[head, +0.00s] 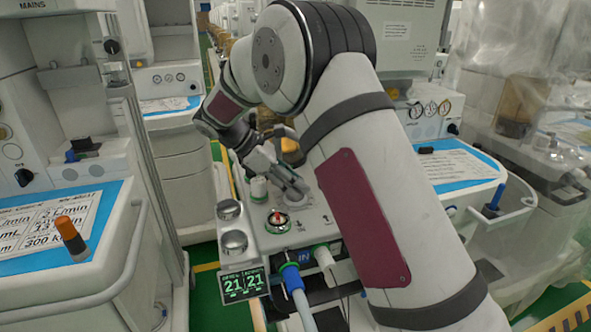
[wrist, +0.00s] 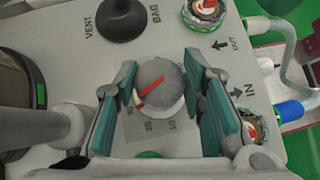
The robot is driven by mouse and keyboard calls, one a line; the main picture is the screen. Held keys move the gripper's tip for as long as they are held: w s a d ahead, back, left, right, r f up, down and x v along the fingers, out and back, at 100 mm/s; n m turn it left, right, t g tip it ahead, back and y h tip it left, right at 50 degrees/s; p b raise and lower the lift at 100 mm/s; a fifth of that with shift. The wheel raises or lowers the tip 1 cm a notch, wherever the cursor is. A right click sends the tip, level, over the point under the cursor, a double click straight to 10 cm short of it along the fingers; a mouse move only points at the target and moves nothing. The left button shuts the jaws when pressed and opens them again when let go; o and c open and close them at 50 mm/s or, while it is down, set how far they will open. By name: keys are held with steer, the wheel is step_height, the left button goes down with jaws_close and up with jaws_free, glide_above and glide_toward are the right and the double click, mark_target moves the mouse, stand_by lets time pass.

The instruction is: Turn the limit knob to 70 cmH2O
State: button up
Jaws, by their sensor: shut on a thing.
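The limit knob (wrist: 157,88) is a round grey knob with a red pointer line, set on a light scale plate in the wrist view. The line slants from lower left to upper right. Small inverted scale figures show below the knob, partly hidden and too small to read surely. My gripper (wrist: 161,76) is shut on the knob, with one teal-padded finger on its left and one on its right. In the head view my gripper (head: 289,179) is low over the cart's top panel (head: 314,218), and the knob is not clearly seen.
A black VENT/BAG knob (wrist: 123,14) sits just beyond the limit knob. Ports marked OUT and IN, a blue hose connector (wrist: 289,109) and tubing are on the right. In the head view, a green display (head: 244,285) reads 21 and 21. Other carts stand close on both sides.

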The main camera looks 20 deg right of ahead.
steer(key=shift+m+g+y+p, duration=0.3)
steer(key=shift+m+g+p, duration=0.4)
steer(key=shift+m+g, duration=0.45)
steer(key=shift+m, duration=0.45)
steer(key=o, duration=1.2)
steer(key=shift+w, duration=0.1)
steer(key=v, duration=1.2)
steer(key=shift+d, duration=0.1)
